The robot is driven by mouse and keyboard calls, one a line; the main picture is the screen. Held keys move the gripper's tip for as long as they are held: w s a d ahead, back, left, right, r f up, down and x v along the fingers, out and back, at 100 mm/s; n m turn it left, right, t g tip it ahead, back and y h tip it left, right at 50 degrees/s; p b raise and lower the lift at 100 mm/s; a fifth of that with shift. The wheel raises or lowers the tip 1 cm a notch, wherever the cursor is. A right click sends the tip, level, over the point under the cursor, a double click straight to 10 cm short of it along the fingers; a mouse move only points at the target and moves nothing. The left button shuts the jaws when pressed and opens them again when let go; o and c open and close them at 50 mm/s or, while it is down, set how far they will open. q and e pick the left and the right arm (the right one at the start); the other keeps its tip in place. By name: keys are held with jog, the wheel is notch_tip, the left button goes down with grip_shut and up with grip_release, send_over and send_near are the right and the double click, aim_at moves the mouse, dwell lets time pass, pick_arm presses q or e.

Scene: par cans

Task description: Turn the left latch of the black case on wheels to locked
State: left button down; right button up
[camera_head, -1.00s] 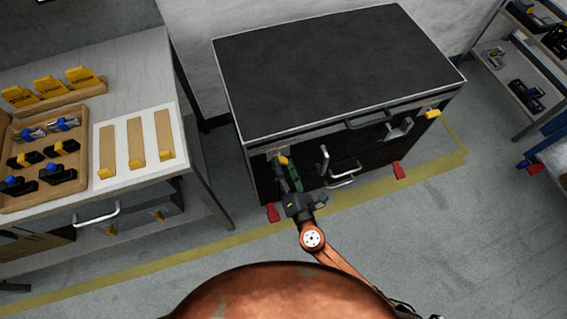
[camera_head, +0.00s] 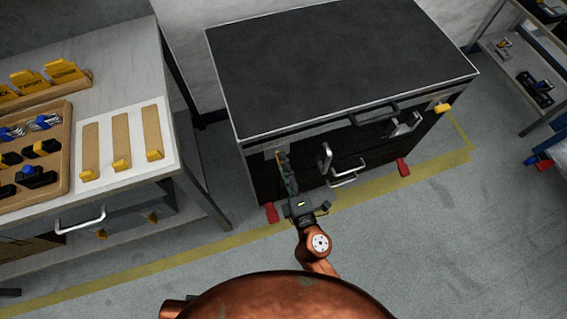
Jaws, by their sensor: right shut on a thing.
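The black case (camera_head: 335,60) on wheels stands against the wall, with a dark flat top and a pale rim. My right gripper (camera_head: 284,164) is at the left end of its front, shut at the left latch. The latch's yellow handle is hidden behind the fingers, so its angle cannot be told. The right latch (camera_head: 442,107) shows its yellow handle at the right end of the front. My left gripper is not in view.
Metal handles (camera_head: 345,173) stick out of the case front close to my right gripper. Red wheel pedals (camera_head: 403,167) are at floor level. A workbench (camera_head: 130,60) with wooden trays is at the left, shelves (camera_head: 515,65) at the right. The front floor is clear.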

dwell(0.6)
jog(key=o, duration=1.2)
jog(key=shift+c, duration=0.2)
jog(key=shift+s, duration=0.1)
jog(key=v, duration=1.1)
jog(key=shift+s, duration=0.35)
jog(key=shift+d, duration=0.15)
